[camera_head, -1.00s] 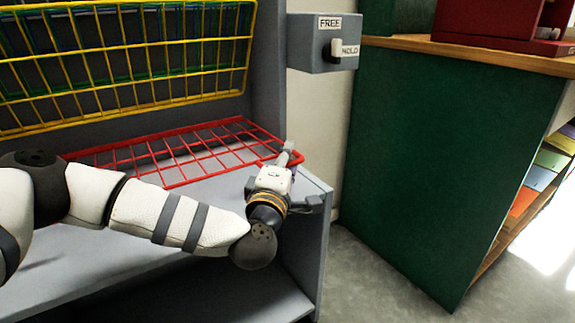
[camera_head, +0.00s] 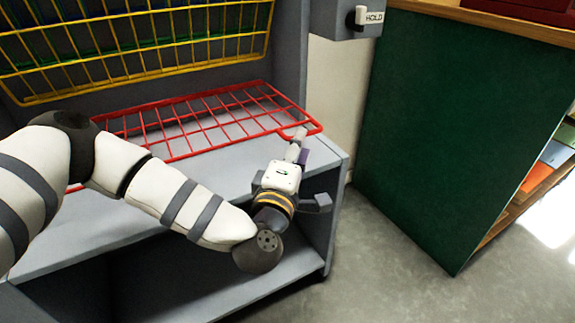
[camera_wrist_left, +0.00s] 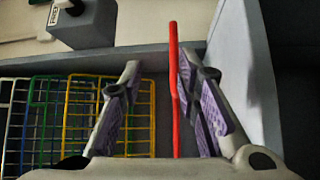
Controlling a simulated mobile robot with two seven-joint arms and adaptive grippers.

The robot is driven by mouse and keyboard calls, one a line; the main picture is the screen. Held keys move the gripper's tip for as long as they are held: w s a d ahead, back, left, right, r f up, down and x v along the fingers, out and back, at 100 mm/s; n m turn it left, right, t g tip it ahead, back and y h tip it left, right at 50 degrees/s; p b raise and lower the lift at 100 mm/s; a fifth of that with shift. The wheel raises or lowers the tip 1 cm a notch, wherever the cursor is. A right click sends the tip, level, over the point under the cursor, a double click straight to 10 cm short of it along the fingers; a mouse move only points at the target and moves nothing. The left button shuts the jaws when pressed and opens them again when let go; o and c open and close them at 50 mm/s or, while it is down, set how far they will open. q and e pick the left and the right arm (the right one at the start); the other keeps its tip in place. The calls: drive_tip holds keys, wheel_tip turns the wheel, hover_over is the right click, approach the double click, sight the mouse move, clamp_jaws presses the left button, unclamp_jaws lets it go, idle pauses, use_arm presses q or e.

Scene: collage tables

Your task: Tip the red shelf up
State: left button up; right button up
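The red shelf (camera_head: 215,125) is a wire rack lying low and roughly level above the grey unit's ledge in the head view. My left gripper (camera_head: 299,136) is at its front right corner, coming in from the front. In the left wrist view the gripper (camera_wrist_left: 159,68) has its purple-padded fingers apart. A red rod of the shelf (camera_wrist_left: 174,90) runs between them, nearer the right finger; I cannot tell whether it touches. My left forearm hides the shelf's left front part in the head view. My right gripper does not show.
A yellow wire rack (camera_head: 150,45) stands tilted up above, with green and blue racks behind it. A grey box with a HOLD switch (camera_head: 369,17) is on the unit's right. A green-sided cabinet (camera_head: 460,130) stands right, beyond open floor (camera_head: 390,250).

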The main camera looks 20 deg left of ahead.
use_arm(q)
drive_tip(key=s+p, duration=0.2)
drive_tip(key=s, duration=0.4)
drive_tip(key=shift+s+d+f, duration=0.25)
drive_tip(key=shift+d+f, duration=0.1)
drive_tip(key=shift+p, duration=0.4)
